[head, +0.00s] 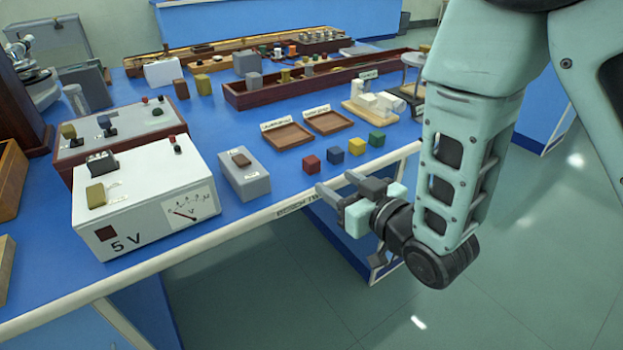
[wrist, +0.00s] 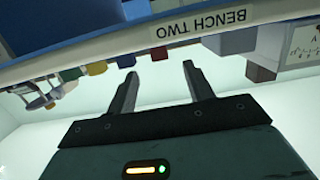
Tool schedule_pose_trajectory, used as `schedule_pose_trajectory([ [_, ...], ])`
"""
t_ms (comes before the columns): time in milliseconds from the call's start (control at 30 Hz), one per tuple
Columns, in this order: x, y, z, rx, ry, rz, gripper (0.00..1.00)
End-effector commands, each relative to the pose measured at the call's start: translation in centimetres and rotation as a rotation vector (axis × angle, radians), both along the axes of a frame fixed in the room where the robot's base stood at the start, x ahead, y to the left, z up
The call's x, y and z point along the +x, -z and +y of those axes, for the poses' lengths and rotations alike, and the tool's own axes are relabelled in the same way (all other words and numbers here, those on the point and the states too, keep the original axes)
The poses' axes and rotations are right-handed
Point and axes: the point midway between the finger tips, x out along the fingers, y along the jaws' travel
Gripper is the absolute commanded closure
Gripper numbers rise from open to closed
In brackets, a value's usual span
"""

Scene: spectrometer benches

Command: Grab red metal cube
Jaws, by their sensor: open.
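The red cube (head: 311,164) sits on the blue bench top near its front edge, at the left end of a row of small cubes. In the wrist view, which looks upside down, the red cube (wrist: 159,53) shows partly above the bench edge, between my fingertips in the picture. My gripper (head: 328,184) is open and empty. It is in front of the bench's front edge, close to the cubes, with its fingers pointing toward the bench. In the wrist view both fingers (wrist: 159,72) are spread apart with nothing between them.
Blue (head: 335,156), yellow (head: 356,147) and green (head: 377,138) cubes stand right of the red one. A grey switch box (head: 245,180) stands to its left, and two wooden trays (head: 286,137) lie behind. The white-edged bench front (head: 270,212) is close to my gripper.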

Motion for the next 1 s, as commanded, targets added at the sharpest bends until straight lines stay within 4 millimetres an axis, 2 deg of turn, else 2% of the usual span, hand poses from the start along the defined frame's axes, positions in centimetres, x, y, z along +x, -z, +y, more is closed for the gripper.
schedule_pose_trajectory([
  [33, 0.0, 0.6, 0.0, 0.003, 0.000, -0.003, 0.48],
  [167, 0.2, 0.6, 0.1, 0.004, -0.001, -0.002, 0.48],
  [333, 2.8, 0.6, 1.9, 0.000, -0.001, 0.000, 0.48],
  [567, 4.2, 0.8, 2.8, 0.000, 0.000, 0.001, 0.48],
  [833, 7.3, 1.0, 4.7, 0.001, -0.001, -0.001, 0.48],
  [1000, 8.4, 1.2, 5.4, 0.000, 0.000, 0.001, 0.48],
])
